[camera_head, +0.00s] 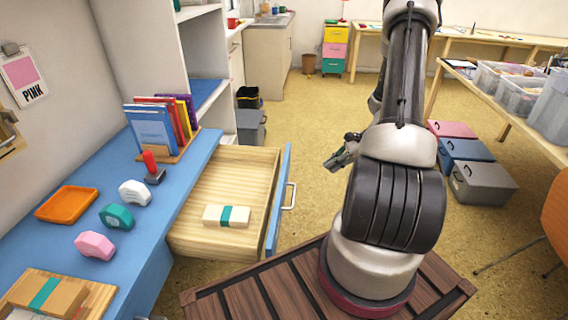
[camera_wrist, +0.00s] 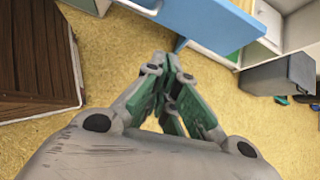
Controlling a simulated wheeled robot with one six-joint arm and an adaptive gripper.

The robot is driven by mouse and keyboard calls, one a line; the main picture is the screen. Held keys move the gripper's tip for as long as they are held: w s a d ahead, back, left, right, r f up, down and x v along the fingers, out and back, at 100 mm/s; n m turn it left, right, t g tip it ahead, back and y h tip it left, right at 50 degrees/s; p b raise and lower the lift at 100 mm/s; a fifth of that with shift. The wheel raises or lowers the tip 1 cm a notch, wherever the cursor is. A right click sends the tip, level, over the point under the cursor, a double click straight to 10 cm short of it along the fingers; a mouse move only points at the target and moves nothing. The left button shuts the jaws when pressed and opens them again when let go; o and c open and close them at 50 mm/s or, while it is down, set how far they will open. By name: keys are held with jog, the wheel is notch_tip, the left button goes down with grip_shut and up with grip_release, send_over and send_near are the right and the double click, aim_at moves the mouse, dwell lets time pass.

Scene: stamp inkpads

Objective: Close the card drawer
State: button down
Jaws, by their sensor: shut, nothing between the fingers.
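The card drawer (camera_head: 215,185) is pulled out of the blue desk (camera_head: 165,190). Its inside is bare wood, with a cream stack of cards in a teal band (camera_head: 227,216) lying toward the near end. Its blue front panel (camera_head: 277,200) carries a light metal handle (camera_head: 290,196) on the right side. My gripper (camera_head: 335,160) is to the right of the drawer front, apart from it. In the wrist view the fingers (camera_wrist: 168,80) are together and hold nothing. The blue drawer front (camera_wrist: 213,30) shows beyond them there.
The desk top holds an orange tray (camera_head: 67,204), several inkpads, a red-handled stamp (camera_head: 152,168) and a book rack (camera_head: 170,148). Grey, blue and red boxes (camera_head: 483,183) sit on the floor at right.

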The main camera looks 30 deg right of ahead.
jog(key=w+a+f+m, duration=0.1)
jog(key=w+a+f, duration=0.5)
jog(key=w+a, duration=0.2)
jog(key=shift+w+a+f+m+t, duration=0.25)
jog(key=shift+w+a+m+t, duration=0.15)
jog(key=shift+a, duration=0.1)
jog(key=shift+a, duration=0.1)
send_over(222, 176)
jog(key=shift+s+d, duration=0.15)
jog(key=shift+d, duration=0.1)
jog(key=shift+a, duration=0.1)
jog(key=shift+a+r, duration=0.1)
dwell(0.5)
